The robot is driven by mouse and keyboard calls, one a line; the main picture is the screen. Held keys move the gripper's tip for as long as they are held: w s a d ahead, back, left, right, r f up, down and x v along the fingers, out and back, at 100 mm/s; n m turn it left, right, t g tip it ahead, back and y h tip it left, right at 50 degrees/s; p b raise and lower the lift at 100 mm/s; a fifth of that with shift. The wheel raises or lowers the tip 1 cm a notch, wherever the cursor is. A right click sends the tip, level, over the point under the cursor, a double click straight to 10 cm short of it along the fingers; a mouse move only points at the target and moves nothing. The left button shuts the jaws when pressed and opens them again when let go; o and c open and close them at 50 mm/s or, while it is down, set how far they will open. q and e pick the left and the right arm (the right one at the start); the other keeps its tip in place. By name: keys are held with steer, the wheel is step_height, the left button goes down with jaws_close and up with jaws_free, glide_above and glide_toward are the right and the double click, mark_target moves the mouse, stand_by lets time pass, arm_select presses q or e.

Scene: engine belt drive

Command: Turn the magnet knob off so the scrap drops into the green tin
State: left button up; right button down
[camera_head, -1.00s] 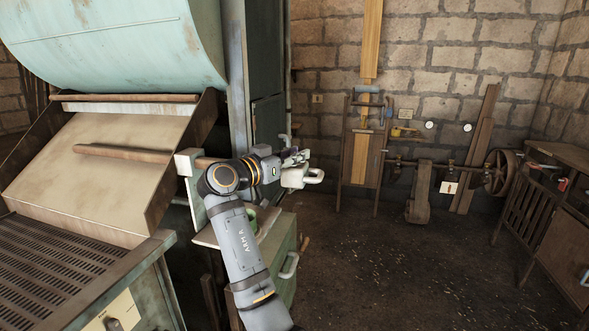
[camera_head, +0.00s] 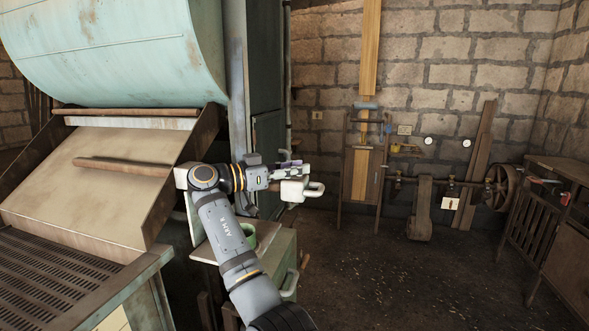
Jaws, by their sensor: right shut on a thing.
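My right gripper (camera_head: 288,168) is shut on a pale block (camera_head: 293,190) with a looped handle on its right side; it looks like the magnet. The fingers cover part of the block. I cannot make out a knob or any scrap on it. The green tin (camera_head: 248,236) stands on top of a small green cabinet (camera_head: 273,262), partly hidden by my right arm. The pale block is above the tin and to its right in the picture. My left gripper is not in view.
A large pale-green machine with a sloping beige chute (camera_head: 95,185) and a slotted grate (camera_head: 45,280) fills the left. A shaft with a wheel (camera_head: 500,187) runs along the brick wall. A dark wooden bench (camera_head: 560,240) stands at right. The middle floor is clear.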

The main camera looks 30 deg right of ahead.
steer(key=c, duration=1.1)
jaws_free()
steer(key=a, duration=0.8)
steer(key=w+a, duration=0.1)
steer(key=a, duration=0.2)
steer(key=shift+a, duration=0.4)
